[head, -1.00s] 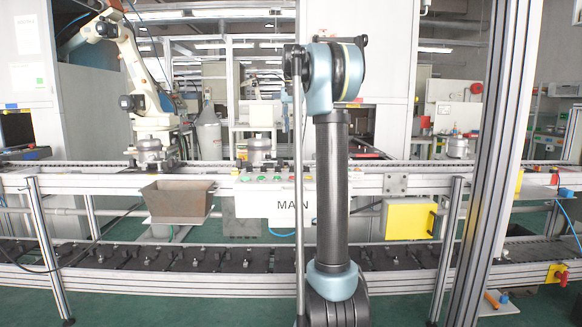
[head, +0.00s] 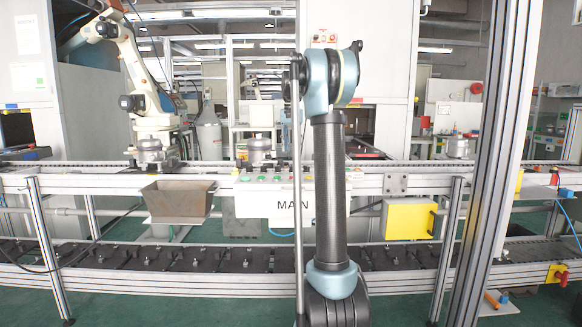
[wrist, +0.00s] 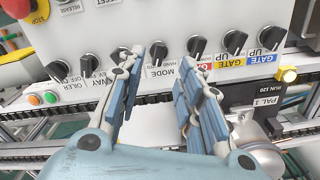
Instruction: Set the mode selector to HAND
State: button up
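In the wrist view the control panel carries a row of black rotary selectors with tilted labels. In the head view my arm hides my gripper and part of the panel (head: 265,204).
Neighbouring selectors include the oiler (wrist: 57,70) at left and the gate selectors (wrist: 235,41) at right. A red emergency button (wrist: 17,7) is at upper left. A silver rounded part (wrist: 262,158) lies below right. A brown bin (head: 180,200) stands left of the panel.

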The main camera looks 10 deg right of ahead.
aim_at(292, 166)
notch_tip(292, 166, down, 8)
jog(key=shift+r, duration=0.1)
dwell(0.4)
grip_shut()
